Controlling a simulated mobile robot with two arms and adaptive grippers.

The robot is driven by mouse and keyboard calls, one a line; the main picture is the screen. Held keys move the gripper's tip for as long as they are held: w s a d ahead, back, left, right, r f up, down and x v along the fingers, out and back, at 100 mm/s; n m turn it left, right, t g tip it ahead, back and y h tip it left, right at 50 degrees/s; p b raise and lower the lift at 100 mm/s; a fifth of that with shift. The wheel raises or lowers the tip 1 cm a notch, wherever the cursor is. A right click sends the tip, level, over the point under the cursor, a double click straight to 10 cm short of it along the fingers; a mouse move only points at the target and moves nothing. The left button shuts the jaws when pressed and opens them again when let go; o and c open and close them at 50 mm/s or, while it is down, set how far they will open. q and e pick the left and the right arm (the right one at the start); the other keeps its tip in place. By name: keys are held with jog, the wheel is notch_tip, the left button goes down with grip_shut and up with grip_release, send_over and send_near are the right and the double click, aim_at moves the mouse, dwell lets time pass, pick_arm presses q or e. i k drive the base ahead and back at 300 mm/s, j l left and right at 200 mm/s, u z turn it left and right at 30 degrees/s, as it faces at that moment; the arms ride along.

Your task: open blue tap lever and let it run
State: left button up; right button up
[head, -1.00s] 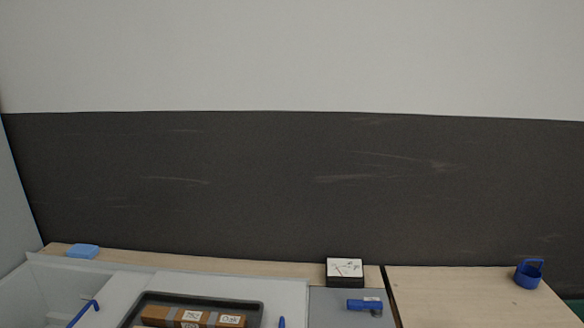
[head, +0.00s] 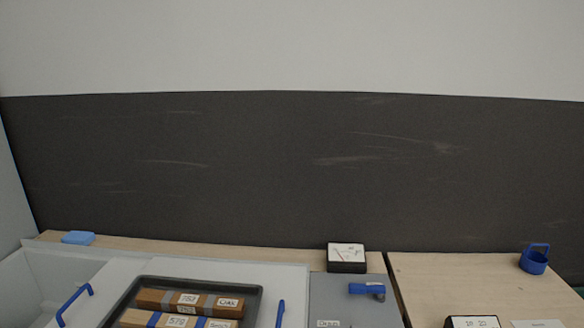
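A blue lever (head: 366,289) lies horizontally on a small metal-coloured fitting on the grey panel right of centre; it looks like the tap lever. A blue bent bar (head: 75,304) stands over the pale basin at the left; I cannot tell whether it is a spout or a handle. An upright blue bar (head: 280,314) shows at the bottom edge, partly cut off. No running water is visible. Neither of my grippers is in view.
A dark tray (head: 255,304) holds labelled brown blocks (head: 190,302). A black-and-white box (head: 346,257) stands behind the grey panel (head: 327,302). The right wooden top (head: 440,285) is mostly clear.

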aim_at(354, 290)
jog(key=u, duration=1.1)
jog(key=z, duration=1.65)
jog(key=i+l+z, duration=0.1)
jog(key=l+z, duration=0.35)
jog(key=l, duration=0.2)
